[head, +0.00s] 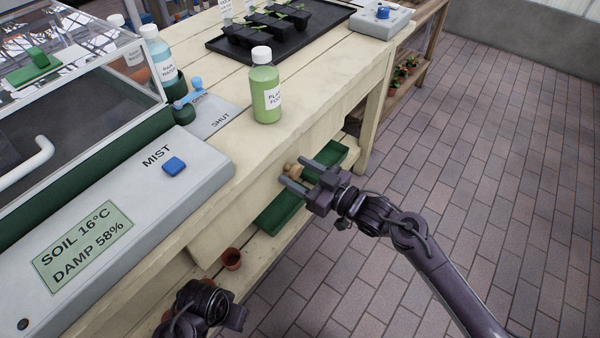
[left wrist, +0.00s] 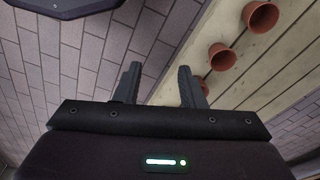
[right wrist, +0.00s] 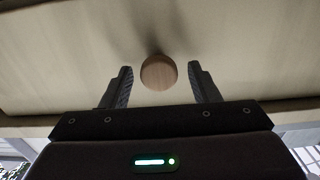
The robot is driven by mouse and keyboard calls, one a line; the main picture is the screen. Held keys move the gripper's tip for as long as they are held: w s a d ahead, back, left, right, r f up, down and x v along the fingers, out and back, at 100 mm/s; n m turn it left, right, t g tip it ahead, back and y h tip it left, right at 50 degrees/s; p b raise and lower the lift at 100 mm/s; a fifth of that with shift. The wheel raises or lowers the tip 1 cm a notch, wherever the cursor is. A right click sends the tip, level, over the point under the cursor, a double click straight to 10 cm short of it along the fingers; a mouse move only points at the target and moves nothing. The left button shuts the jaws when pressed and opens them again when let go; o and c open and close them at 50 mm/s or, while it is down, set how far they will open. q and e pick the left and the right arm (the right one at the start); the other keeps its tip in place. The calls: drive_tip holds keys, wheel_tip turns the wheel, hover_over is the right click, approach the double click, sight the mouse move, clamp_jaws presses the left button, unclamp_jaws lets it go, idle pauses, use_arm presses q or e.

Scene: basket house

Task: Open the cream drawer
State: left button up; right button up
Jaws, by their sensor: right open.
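The cream drawer's front (head: 238,206) is under the bench top and looks closed. It has a round wooden knob (head: 291,171). My right gripper (head: 293,168) is open at the drawer front, one finger on each side of the knob. In the right wrist view the knob (right wrist: 158,72) sits between the open fingers (right wrist: 160,78), with a gap on both sides, and the cream front (right wrist: 60,62) fills the background. My left gripper (left wrist: 158,82) is open and empty, low near the shelf; in the head view only part of that arm shows, at the bottom.
On the bench top (head: 330,95) stand a green bottle (head: 266,92), a grey control panel (head: 120,222) and a black seedling tray (head: 300,45). Below are a green tray (head: 275,213) and terracotta pots (left wrist: 222,57) on a slatted shelf. The brick floor (head: 500,170) to the right is clear.

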clamp_jaws()
drive_tip(key=shift+d, duration=0.1)
